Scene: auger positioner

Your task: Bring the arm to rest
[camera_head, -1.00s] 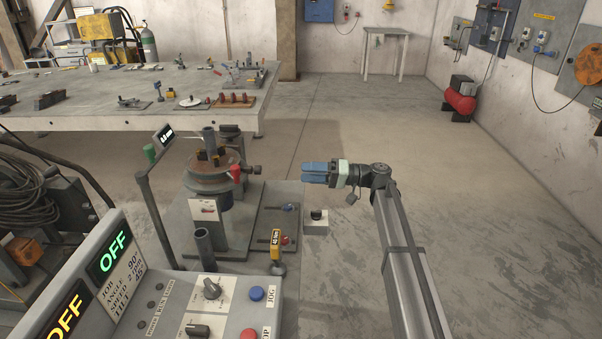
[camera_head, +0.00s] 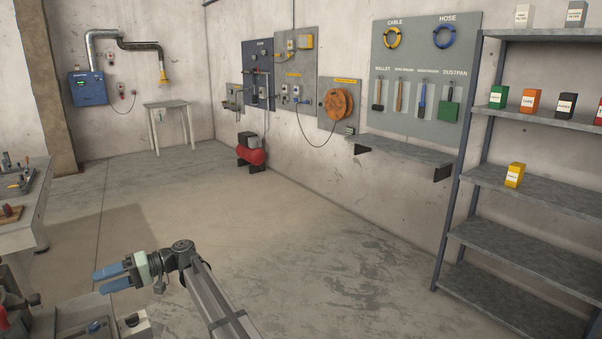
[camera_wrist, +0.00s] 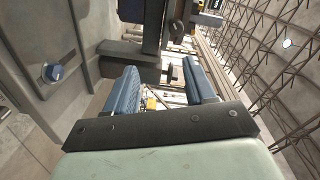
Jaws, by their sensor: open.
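My gripper (camera_head: 108,277) is at the lower left of the head view, its blue fingers pointing left and parted with nothing between them. It is above or beside the grey machine (camera_head: 72,322) at the lower left edge; the exact height between them I cannot tell. In the wrist view my gripper (camera_wrist: 163,90) shows two blue fingers standing apart, with a grey metal part of the machine beyond them. My arm runs from the gripper down to the bottom edge of the head view.
A metal shelf unit (camera_head: 482,178) with small boxes stands at the right. A tool board (camera_head: 425,70) hangs on the wall above a wall shelf (camera_head: 400,150). A red compressor (camera_head: 251,155) and a small table (camera_head: 166,106) are at the back. The middle floor is clear.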

